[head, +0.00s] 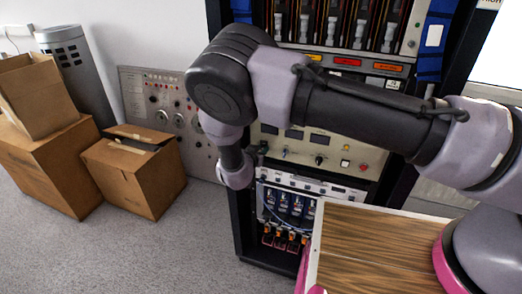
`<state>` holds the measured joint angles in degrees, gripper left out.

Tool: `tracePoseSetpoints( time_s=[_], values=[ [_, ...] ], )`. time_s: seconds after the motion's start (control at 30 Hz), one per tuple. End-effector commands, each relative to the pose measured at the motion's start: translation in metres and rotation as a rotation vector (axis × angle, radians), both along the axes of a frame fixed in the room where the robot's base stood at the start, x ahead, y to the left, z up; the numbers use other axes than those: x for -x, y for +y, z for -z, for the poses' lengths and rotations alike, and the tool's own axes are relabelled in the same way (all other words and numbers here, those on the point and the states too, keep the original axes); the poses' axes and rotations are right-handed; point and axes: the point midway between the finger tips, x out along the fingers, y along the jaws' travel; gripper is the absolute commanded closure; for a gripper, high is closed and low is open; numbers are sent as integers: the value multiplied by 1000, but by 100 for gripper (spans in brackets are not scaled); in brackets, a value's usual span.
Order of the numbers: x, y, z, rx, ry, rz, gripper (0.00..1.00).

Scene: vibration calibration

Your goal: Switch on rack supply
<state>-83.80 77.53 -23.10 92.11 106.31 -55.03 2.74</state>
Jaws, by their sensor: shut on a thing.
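The equipment rack (240,215) is a tall dark frame with several stacked units. Its cream supply panel (300,152) has dark displays, black knobs, a red button (345,163) and a small light-coloured control near its right end. My gripper (261,149) shows only as a small dark part between my wrist and the left end of this panel. It is shut on a small control there, mostly hidden by the gripper and wrist. I cannot tell the control's shape or position. My arm crosses in front of the rack and covers the panel's upper right part.
A wooden-topped surface (370,250) with a pale edge stands close at front right. Cardboard boxes (135,175) and a grey tower (75,75) stand at left. A grey panel with dials (165,100) leans on the wall. Grey floor is clear in front left.

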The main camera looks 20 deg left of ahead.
Motion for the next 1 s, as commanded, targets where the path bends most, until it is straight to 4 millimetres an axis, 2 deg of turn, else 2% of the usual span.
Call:
tracePoseSetpoints(
  time_s=[0.3,0.63,0.67,0.7,0.73,1.0],
  values=[
    [0,0,7,18,-199,-3,100],
    [1,0,7,17,-212,-2,100],
    [1,0,7,17,-211,-2,61],
    [1,0,7,17,-211,-2,46],
    [1,0,7,17,-211,-2,43],
    [1,0,6,17,-211,-1,43]
  ],
)
